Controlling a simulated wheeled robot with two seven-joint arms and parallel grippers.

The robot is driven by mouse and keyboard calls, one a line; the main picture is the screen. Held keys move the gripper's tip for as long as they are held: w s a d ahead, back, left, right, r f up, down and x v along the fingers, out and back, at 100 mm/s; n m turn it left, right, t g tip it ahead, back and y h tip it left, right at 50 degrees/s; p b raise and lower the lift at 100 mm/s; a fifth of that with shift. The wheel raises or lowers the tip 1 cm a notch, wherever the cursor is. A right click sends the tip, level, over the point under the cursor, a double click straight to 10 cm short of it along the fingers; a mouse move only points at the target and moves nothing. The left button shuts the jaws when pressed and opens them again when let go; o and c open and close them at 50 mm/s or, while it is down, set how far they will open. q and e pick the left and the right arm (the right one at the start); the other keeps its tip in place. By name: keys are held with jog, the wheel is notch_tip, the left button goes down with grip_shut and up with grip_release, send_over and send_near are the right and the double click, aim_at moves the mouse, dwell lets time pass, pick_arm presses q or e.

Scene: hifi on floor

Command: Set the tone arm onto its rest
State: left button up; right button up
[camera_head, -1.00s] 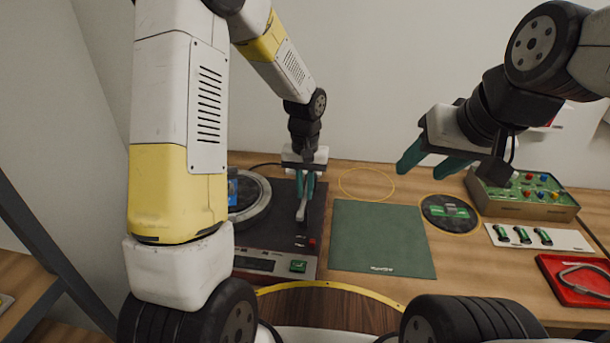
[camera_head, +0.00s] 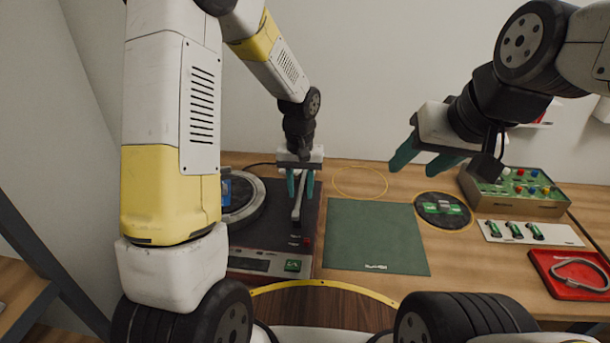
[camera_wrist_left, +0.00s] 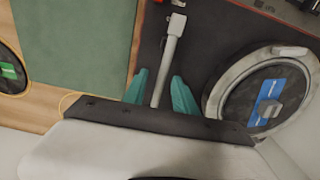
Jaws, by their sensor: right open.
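The turntable (camera_head: 268,228) is a dark deck with a round platter (camera_head: 238,200) at the left of the table. The pale tone arm (camera_head: 297,208) lies along the deck's right side, and the left wrist view shows its bar (camera_wrist_left: 168,55) running between my fingers. My left gripper (camera_head: 300,184) is over the deck with its green fingers open, one on each side of the tone arm; the wrist view shows gaps beside the bar (camera_wrist_left: 158,92). I cannot tell where the rest is or whether the tone arm touches it. My right gripper (camera_head: 420,160) is open and empty above the table.
A green mat (camera_head: 375,237) lies right of the turntable. A dark round pad (camera_head: 430,222) holds a green part. Further right are a control box (camera_head: 515,205), a white strip with green pieces (camera_head: 560,236) and a red tray (camera_head: 566,287). Bare wood lies between them.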

aim_at(301, 194)
pick_arm(q)
notch_tip(301, 194, up, 7)
jog(key=shift+f, duration=0.1)
jog(key=shift+r, duration=0.5)
jog(key=s+a+r+t+h, duration=0.1)
jog(key=s+a+r+t, duration=0.2)
jog(key=s+r, duration=0.4)
jog(key=s+a+r+t+h, duration=0.1)
jog(key=s+a+r+t, duration=0.2)
jog(key=s+r, duration=0.4)
jog(key=s+a, duration=0.1)
jog(key=s, duration=0.4)
jog(key=shift+s+a+r, duration=0.15)
jog(key=shift+s+r, duration=0.15)
dwell(1.9)
